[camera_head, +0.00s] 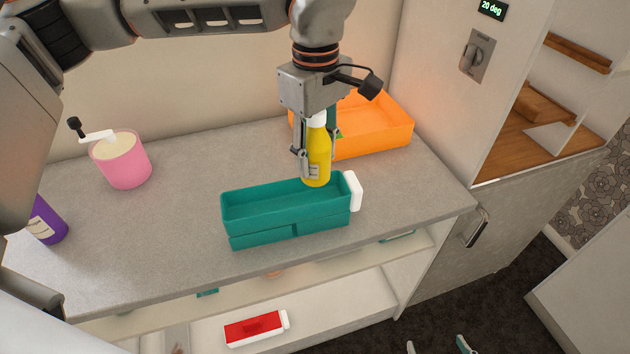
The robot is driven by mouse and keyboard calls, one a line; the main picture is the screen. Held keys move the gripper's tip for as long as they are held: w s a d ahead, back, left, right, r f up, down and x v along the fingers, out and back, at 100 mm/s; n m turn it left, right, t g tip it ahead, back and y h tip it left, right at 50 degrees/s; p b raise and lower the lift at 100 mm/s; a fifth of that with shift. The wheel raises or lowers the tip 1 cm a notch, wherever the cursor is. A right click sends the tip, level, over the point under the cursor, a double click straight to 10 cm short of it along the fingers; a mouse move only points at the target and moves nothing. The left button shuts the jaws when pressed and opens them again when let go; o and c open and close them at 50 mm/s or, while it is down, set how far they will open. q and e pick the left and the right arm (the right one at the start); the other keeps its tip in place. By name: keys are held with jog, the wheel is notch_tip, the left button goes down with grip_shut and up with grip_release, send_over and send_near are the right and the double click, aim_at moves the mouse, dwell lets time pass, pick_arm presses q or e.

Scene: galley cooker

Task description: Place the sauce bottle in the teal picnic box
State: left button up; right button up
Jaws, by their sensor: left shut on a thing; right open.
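The sauce bottle (318,160) is yellow with a white cap and a small label, held upright. My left gripper (317,160) comes down from above and is shut on it. The bottle's base overlaps the back rim of the teal picnic box (262,226) near its right end; its exact height above the box is hard to tell. The box is long and open-topped, with a white piece at its right end, and its visible inside looks empty. Only the fingertips of my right gripper (437,346) show at the bottom edge, apart and empty.
An orange open box (378,128) stands behind the bottle. A red box (255,328) lies on the shelf below. The grey counter (190,190) is clear between pot and teal box.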

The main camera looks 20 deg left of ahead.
aim_at(315, 131)
pick_arm(q)
jog(key=shift+f, duration=3.55)
jog(key=shift+f, duration=0.2)
jog(key=o, duration=0.9)
jog(key=shift+o, duration=0.2)
jog(key=shift+r, duration=0.1)
notch_tip(315, 131, up, 12)
jog(key=shift+r, duration=0.1)
